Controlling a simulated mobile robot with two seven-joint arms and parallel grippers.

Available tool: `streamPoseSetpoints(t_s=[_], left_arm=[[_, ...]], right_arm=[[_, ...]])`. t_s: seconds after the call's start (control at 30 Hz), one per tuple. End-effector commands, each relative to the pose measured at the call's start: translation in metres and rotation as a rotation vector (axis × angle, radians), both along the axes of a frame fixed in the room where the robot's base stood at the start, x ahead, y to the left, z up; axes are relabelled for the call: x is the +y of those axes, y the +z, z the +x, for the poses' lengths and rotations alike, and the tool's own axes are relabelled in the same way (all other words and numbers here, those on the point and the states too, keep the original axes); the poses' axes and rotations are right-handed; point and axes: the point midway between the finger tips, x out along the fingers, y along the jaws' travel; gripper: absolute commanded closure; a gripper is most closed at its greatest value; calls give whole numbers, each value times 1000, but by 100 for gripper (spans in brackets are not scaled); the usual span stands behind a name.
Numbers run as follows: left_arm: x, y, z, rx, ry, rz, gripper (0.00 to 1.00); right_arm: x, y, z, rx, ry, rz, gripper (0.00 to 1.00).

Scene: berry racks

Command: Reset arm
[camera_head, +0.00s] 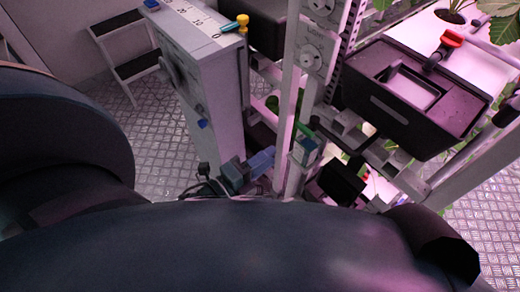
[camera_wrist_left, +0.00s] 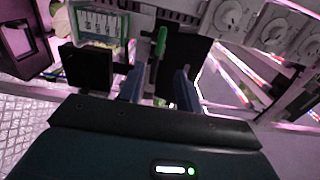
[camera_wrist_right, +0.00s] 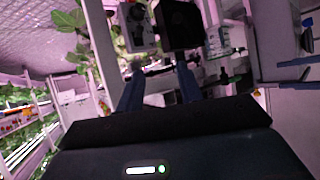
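Large dark links of my own arms fill the bottom and left of the head view. My left gripper (camera_head: 250,167) seems to show there only as bluish finger parts beyond the dark link. In the left wrist view my left gripper (camera_wrist_left: 159,88) has its two blue fingers apart with nothing held between them. A green valve handle (camera_wrist_left: 161,41) on the rack stands beyond the fingers. In the right wrist view my right gripper (camera_wrist_right: 158,86) has its fingers apart and empty, facing rack fittings. I cannot make out the right gripper in the head view.
A step stool (camera_head: 127,45) stands at back left; patterned floor (camera_head: 165,145) is clear there.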

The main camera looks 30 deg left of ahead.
Motion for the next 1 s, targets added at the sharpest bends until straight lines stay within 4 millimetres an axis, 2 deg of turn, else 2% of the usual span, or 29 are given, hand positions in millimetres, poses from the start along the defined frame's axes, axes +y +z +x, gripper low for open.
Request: streamPoseSetpoints(t_s=[0.2, 0.77, 0.87, 1.0], left_arm=[[5, 0, -14, -1, 0, -1, 65], [5, 1, -13, 15, 10, -27, 65], [7, 3, -11, 117, 71, -196, 65], [4, -9, -15, 410, 233, -656, 65]], right_arm=[[1, 2, 0, -7, 2, 6, 64], [0, 1, 0, 0, -6, 7, 64], [-2, 6, -1, 4, -10, 4, 64], [-6, 12, -2, 25, -23, -7, 64]])
